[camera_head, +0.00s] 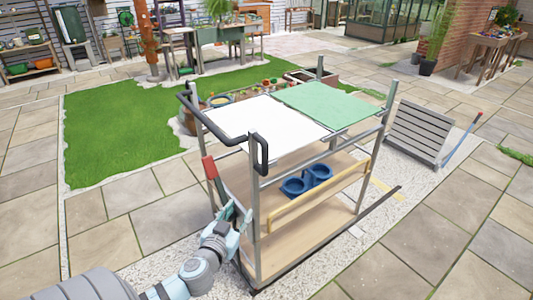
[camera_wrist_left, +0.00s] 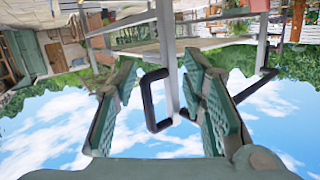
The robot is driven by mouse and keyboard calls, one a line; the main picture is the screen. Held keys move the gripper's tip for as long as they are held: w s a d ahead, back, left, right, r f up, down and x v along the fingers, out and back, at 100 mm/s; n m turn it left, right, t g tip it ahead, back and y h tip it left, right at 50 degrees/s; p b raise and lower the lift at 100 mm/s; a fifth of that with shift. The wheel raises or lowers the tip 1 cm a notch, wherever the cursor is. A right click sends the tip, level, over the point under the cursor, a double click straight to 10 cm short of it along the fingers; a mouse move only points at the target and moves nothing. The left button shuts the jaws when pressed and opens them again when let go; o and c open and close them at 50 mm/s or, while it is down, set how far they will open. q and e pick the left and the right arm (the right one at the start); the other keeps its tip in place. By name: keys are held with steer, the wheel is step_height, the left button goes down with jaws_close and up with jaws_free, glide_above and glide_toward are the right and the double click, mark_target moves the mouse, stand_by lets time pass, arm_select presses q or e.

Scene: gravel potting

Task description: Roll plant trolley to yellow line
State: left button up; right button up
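The plant trolley (camera_head: 262,215) stands upright on a pale gravel strip. It has a grey metal frame, a white panel and a green panel on top, wooden shelves, and a black handle (camera_head: 262,153) at its near left end. Part of a yellow line (camera_head: 388,188) shows on the gravel beyond its right side. My left gripper (camera_head: 236,213) is beside the near left post, below the handle. In the left wrist view its fingers (camera_wrist_left: 165,105) are apart, with the black handle (camera_wrist_left: 150,100) and a post showing between them; contact cannot be told. My right gripper is out of view.
Blue pots (camera_head: 308,181) sit on the trolley's shelf. A slatted grey panel (camera_head: 418,132) stands to the right, with a red-tipped blue bar beside it. A planting bed lies behind, grass (camera_head: 120,130) to the left. The paving at the front right is clear.

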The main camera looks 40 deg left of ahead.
mark_target(263, 161)
arm_select(q)
step_height(263, 161, up, 10)
steer(key=w+d+t, duration=0.2)
steer(key=d+t, duration=0.1)
steer(key=shift+n, duration=0.3)
steer(key=x, duration=0.4)
steer(key=p+x, duration=0.1)
steer(key=x, duration=0.3)
steer(key=p+x, duration=0.1)
steer(key=x, duration=0.4)
steer(key=shift+a+f, duration=0.3)
steer(key=shift+f, duration=0.05)
steer(key=shift+c, duration=0.6)
jaws_close()
